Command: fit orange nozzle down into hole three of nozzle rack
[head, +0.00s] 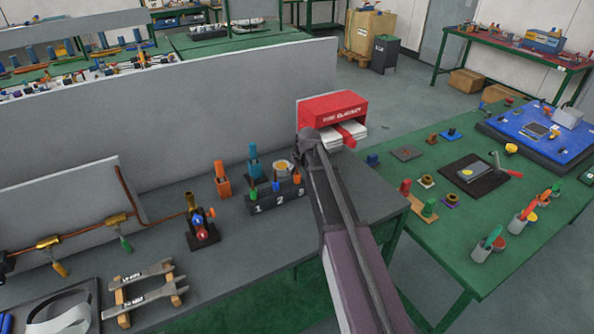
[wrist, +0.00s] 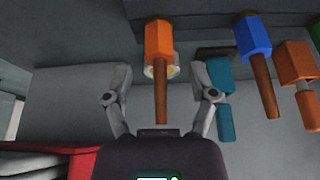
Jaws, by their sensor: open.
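The nozzle rack (head: 277,202) is a dark block marked 1, 2 and 3 on the grey bench. The orange nozzle (head: 297,178) stands tip up at hole three, and its orange hex body and copper stem also show in the wrist view (wrist: 158,40). How deep it sits is hard to tell. The blue nozzle (head: 276,186) is at hole two and the green nozzle (head: 253,195) at hole one. My gripper (wrist: 160,95) is open, with its fingers apart on either side of the orange nozzle's stem in the wrist view. The head view hides its fingertips behind my arm.
An orange holder (head: 221,180) and a teal holder (head: 254,162) stand left of and behind the rack. A white and yellow roll (head: 283,167) is close behind it. A red box (head: 333,107) is by the grey partition (head: 180,110). Bare bench lies in front of the rack.

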